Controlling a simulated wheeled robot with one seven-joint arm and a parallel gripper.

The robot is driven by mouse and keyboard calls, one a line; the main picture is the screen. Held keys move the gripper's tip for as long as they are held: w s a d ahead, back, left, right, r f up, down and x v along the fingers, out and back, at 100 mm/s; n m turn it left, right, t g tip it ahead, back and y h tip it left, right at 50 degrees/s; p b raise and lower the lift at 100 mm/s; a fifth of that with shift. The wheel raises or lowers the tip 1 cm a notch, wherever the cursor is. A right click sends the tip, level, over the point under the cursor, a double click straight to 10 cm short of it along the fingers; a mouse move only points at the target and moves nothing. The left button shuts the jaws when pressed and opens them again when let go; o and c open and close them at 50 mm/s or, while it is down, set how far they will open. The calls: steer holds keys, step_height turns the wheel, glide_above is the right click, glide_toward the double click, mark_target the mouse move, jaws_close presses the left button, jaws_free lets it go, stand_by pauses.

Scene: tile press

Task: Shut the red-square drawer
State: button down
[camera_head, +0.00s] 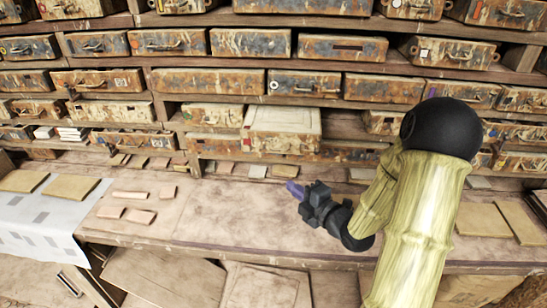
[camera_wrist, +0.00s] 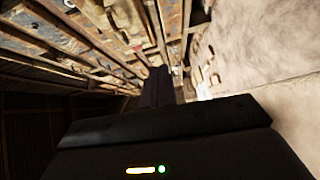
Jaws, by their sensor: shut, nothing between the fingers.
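One drawer (camera_head: 282,143) stands pulled out of the cabinet wall in the head view, in a low row at the middle, over the workbench. It has a pale top and a worn front. A small reddish mark shows near its left edge, too small to read as a square for certain. My gripper (camera_head: 294,189) is shut and empty. It is in front of and below the open drawer, apart from it, with its purple fingertips pointing left. In the wrist view the dark fingers (camera_wrist: 158,86) point along the drawer rows. The drawer is not clearly identifiable there.
The workbench (camera_head: 225,213) lies below the drawers. Pinkish tiles (camera_head: 140,215) lie on its left, and a pale cloth (camera_head: 45,220) hangs at the far left. Tan slabs (camera_head: 518,222) lie at the right. The bench around my gripper is mostly clear.

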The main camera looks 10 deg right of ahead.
steer(key=shift+s+r+n+t+y, duration=0.1)
steer(key=shift+r+n+t+y, duration=0.25)
steer(key=shift+r, duration=0.2)
steer(key=w+d+p+x, duration=0.1)
steer(key=p+x, duration=0.5)
steer(key=x, duration=0.6)
steer(key=shift+w+d+p, duration=0.35)
steer(key=shift+w+d, duration=0.15)
steer(key=shift+d, duration=0.15)
